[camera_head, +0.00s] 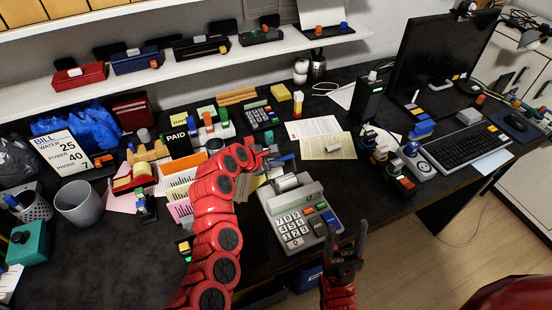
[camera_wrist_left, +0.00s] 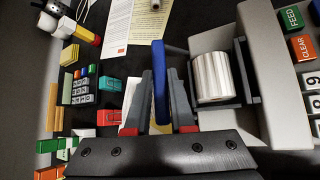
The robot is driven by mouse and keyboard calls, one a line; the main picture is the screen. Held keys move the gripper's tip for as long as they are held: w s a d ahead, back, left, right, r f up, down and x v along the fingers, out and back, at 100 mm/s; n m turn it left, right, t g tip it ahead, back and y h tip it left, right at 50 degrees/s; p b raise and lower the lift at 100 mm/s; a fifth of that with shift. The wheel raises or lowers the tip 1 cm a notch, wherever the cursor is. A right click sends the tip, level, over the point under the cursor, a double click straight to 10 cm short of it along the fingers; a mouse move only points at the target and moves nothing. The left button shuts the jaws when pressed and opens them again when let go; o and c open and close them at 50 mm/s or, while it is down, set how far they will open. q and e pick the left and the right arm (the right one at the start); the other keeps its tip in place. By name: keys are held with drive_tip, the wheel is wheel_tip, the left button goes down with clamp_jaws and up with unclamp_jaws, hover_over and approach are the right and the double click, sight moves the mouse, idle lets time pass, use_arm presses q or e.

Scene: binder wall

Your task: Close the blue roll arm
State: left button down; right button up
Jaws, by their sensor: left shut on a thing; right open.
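The blue roll arm (camera_wrist_left: 159,70) is a narrow blue bar in the left wrist view. It stands upright in that picture, beside the white paper roll (camera_wrist_left: 212,78) of the grey calculator (camera_head: 300,215). My left gripper (camera_wrist_left: 160,82) is shut on the arm, one grey finger on each side. In the head view my left gripper (camera_head: 280,160) is at the back of the calculator, just behind the roll (camera_head: 287,182), and hides part of the arm. My right gripper (camera_head: 346,238) is open and empty, right of the calculator's front corner.
A second, smaller calculator (camera_head: 262,117) and papers (camera_head: 328,146) lie behind on the dark desk. Stamps (camera_head: 398,180) and a keyboard (camera_head: 465,152) stand to the right. A bill sign (camera_head: 67,152) and a grey cup (camera_head: 80,204) are at the left.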

use_arm(q)
drive_tip(key=shift+s+d+m+t+p, duration=0.35)
drive_tip(key=shift+s+m+t, duration=0.25)
drive_tip(key=shift+s+t, duration=0.35)
drive_tip(key=shift+s+d+f+m+t+b, duration=0.1)
drive_tip(key=shift+s+m+t+b, duration=0.2)
drive_tip(key=shift+t, duration=0.35)
drive_tip(key=shift+s+d+m+t+b, duration=0.2)
drive_tip(key=shift+s+m+t+b, duration=0.35)
drive_tip(key=shift+t+b, duration=0.25)
drive_tip(key=c, duration=0.8)
unclamp_jaws()
drive_tip(key=shift+o, duration=0.2)
